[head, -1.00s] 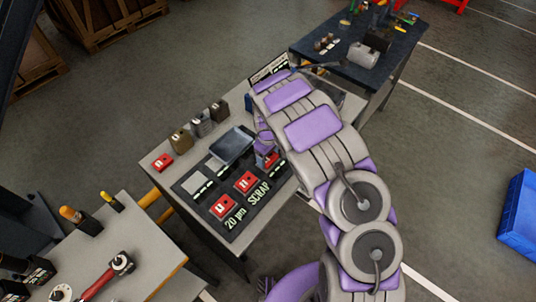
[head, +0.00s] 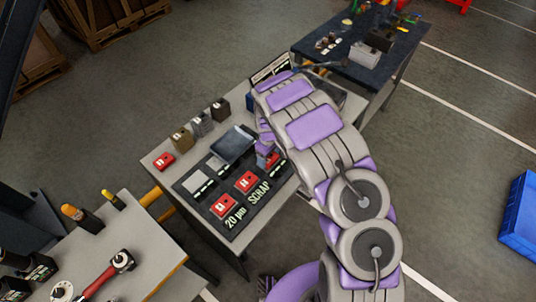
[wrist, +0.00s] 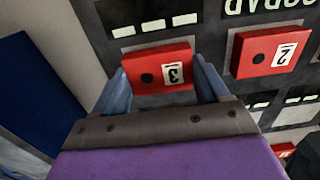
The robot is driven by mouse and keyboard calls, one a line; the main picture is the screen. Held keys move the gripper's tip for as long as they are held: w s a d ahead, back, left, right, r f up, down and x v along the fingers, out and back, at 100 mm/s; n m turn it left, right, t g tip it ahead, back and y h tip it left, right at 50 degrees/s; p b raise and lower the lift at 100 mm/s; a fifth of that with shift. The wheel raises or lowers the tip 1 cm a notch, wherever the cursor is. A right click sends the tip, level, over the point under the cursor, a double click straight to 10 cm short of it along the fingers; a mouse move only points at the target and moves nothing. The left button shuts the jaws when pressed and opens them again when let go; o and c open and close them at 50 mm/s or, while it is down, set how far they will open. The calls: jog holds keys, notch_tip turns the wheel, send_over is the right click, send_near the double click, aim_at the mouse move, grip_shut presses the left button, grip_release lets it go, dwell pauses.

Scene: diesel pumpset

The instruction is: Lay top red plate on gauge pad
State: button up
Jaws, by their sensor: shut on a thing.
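In the wrist view my gripper (wrist: 162,84) is shut on a red plate marked 3 (wrist: 148,66), with a blue-grey finger at each side edge. The plate is over the black SCRAP board; I cannot tell whether it is lifted or still touching. In the head view my gripper is mostly hidden by my arm, and a red plate (head: 273,160) shows beside it. Two other red plates (head: 246,181) (head: 223,206) lie on the board. A second red plate marked 2 (wrist: 268,52) shows in the wrist view. A plain grey square (head: 195,178) lies on the board; whether it is the gauge pad is unclear.
A dark tray (head: 232,144) stands at the board's back edge. Several small blocks (head: 201,125) and a red block (head: 164,161) stand along the bench's far edge. A tool bench (head: 150,245) is at lower left, a dark table (head: 370,50) behind.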

jog(key=shift+d+f, duration=0.1)
jog(key=shift+f, duration=0.2)
jog(key=o, duration=1.4)
jog(key=shift+f, duration=0.1)
notch_tip(320, 180, up, 17)
jog(key=p, duration=0.1)
jog(key=shift+w+r, duration=0.1)
jog(key=shift+r, duration=0.1)
jog(key=r+p, duration=0.1)
jog(key=r, duration=0.5)
jog(key=shift+a+p, duration=0.2)
jog(key=shift+p, duration=0.15)
